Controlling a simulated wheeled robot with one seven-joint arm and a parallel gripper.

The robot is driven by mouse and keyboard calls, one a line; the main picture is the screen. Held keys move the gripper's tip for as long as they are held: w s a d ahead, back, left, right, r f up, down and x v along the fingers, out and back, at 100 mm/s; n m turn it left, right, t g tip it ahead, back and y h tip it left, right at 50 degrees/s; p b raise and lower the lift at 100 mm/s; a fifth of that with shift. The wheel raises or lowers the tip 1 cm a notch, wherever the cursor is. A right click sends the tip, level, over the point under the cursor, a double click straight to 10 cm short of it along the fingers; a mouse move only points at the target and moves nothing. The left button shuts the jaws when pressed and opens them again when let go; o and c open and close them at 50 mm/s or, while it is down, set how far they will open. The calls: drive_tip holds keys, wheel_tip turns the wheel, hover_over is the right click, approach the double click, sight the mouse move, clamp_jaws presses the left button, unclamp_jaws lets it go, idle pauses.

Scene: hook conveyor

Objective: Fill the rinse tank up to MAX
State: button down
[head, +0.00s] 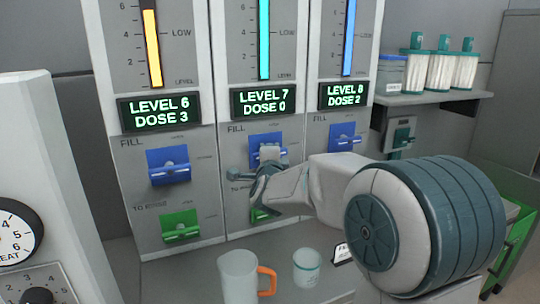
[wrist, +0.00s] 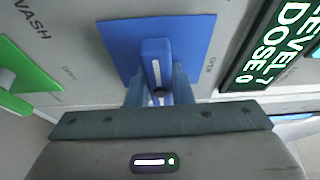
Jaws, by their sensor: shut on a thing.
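The middle column has a teal level bar (head: 264,40) and a display (head: 264,101) reading LEVEL 7, DOSE 0. Its blue fill lever (head: 268,150) is partly behind my gripper (head: 262,172). In the wrist view my gripper (wrist: 158,95) is shut on the blue lever (wrist: 156,62), with a finger on each side. The left display (head: 160,111) reads LEVEL 6, DOSE 3; the right one (head: 343,94) reads LEVEL 8, DOSE 2. Which column is the rinse tank cannot be told; the tank names and bar tops are cut off.
A green lever (wrist: 22,80) sits beside the blue one, near the word WASH. The left column has its own blue lever (head: 170,167) and green lever (head: 181,228). A jug with an orange handle (head: 238,277) and a cup (head: 307,268) stand below.

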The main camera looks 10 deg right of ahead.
drive_tip(key=c, duration=1.3)
unclamp_jaws()
drive_tip(key=s, duration=0.4)
drive_tip(key=s+a+b, duration=0.1)
drive_tip(key=s, duration=0.4)
drive_tip(key=s+a, duration=0.1)
drive_tip(key=s, duration=0.3)
drive_tip(key=shift+s+a+f+b, duration=0.1)
drive_tip(key=shift+s+a+b, duration=0.1)
drive_tip(key=shift+s+b, duration=0.1)
